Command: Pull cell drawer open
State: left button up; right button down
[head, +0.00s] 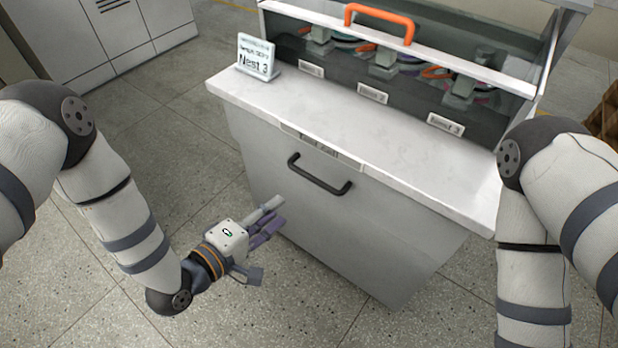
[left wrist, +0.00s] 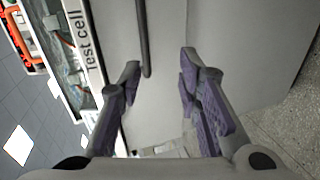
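The cell drawer (head: 345,222) is the grey front of the cabinet, under a white counter. It looks shut. Its dark bar handle (head: 319,175) runs across the upper part of the front. My left gripper (head: 274,215) is open and empty, in front of the drawer to the lower left of the handle. In the left wrist view, the handle (left wrist: 143,40) stands ahead of the two purple-padded fingers of my left gripper (left wrist: 158,68), nearer the left finger, and apart from them as far as I can tell. My right gripper is out of view; only my right arm shows.
A sign reading "Nest 3" (head: 256,57) stands on the counter (head: 330,125) at its left end. Behind is a clear-fronted cell with an orange handle (head: 380,20) and labelled nests (head: 372,93). Grey cabinets (head: 105,35) stand at the back left. The floor before the drawer is clear.

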aim_at(306, 177)
pick_arm(q)
jog(key=shift+n+t+h, duration=0.3)
jog(key=x, duration=0.4)
jog(key=r+b+x, duration=0.1)
jog(key=x, duration=0.7)
jog(key=shift+w+r, duration=0.2)
jog(key=shift+w, duration=0.35)
jog(key=shift+c, duration=0.3)
grip_shut()
